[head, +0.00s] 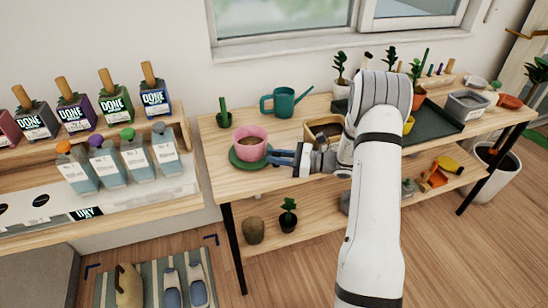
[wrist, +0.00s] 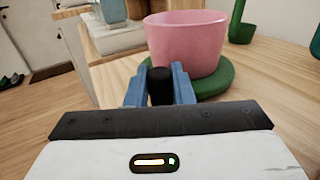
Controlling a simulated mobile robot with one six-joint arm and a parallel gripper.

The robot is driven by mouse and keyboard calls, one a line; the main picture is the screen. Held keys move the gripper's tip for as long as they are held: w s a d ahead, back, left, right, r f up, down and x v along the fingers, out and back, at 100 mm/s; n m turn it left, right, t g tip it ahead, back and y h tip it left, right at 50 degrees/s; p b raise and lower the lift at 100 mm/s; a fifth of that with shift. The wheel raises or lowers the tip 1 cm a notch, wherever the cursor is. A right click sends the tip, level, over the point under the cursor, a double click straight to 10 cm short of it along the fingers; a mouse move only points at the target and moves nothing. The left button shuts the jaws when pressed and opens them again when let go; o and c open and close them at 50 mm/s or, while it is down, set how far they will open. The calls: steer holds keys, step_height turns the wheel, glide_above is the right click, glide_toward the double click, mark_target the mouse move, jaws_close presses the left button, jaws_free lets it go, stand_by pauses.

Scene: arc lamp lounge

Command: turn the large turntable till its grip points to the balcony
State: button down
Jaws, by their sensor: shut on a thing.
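The large turntable is a green disc (head: 238,163) at the left end of the wooden bench, with a pink pot (head: 249,141) standing on it. In the wrist view the turntable (wrist: 214,82) shows as a thick green rim under the pink pot (wrist: 188,45). My gripper (head: 274,157) reaches in from the right at the disc's right side. In the wrist view its blue fingers (wrist: 160,88) are shut on the dark grip (wrist: 160,85), which sticks out from the rim towards my wrist. The balcony cannot be made out for sure.
A wooden box (head: 318,128) stands to the right, near my arm. A shelf with bottles (head: 140,160) is at the left.

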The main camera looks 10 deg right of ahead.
steer(key=c, duration=1.3)
jaws_free()
steer(key=shift+w+r, duration=0.1)
steer(key=shift+w, duration=0.05)
step_height(320, 180, up, 10)
steer(key=shift+f, duration=0.1)
steer(key=shift+c, duration=0.2)
